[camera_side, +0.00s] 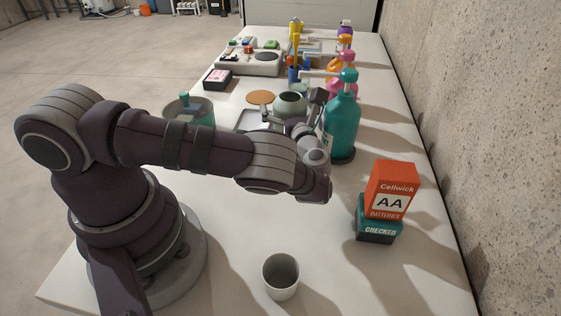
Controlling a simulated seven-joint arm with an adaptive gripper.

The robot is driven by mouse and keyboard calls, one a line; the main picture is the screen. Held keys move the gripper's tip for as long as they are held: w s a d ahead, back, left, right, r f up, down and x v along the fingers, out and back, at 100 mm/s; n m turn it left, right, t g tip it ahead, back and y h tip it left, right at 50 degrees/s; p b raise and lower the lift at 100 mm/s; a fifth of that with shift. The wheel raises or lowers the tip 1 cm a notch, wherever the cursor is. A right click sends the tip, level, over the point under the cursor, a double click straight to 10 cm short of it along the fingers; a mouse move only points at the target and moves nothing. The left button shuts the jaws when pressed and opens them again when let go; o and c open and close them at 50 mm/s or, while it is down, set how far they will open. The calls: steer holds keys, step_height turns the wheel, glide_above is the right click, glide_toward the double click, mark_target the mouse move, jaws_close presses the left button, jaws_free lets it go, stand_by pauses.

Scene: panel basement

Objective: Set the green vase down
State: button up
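A pale green round vase (290,104) with a dark round opening shows just beyond my gripper (290,115), over the middle of the table. It looks upright. One finger shows at the vase's left and a dark finger part at its right. The wrist hides the vase's lower part, so I cannot tell whether the fingers touch it or whether its base rests on anything. A flat brown-orange disc (260,97) lies to the left of the vase. A grey tray (246,122) lies in front of the disc, partly hidden by my arm.
A tall teal pump bottle (343,122) stands close right of my gripper. An orange battery box (391,190) sits on a dark "CHECKED" box (378,224). A grey cup (281,277) stands near the front. Several bottles and boxes crowd the back; the front middle is mostly clear.

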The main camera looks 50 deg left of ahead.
steer(key=shift+r, duration=0.1)
steer(key=v, duration=1.1)
steer(key=shift+s+d, duration=0.1)
steer(key=shift+d, duration=0.3)
steer(key=s+a+r+n+g+h, duration=0.45)
steer(key=n+g+h, duration=0.25)
steer(key=n+h, duration=0.45)
steer(key=s+d+r+n+t+h, duration=0.4)
steer(key=s+r+n, duration=0.4)
steer(key=n, duration=0.3)
steer(key=shift+s+d+r+t+h, duration=0.2)
steer(key=shift+s+r+t+h, duration=0.3)
steer(key=shift+t, duration=0.4)
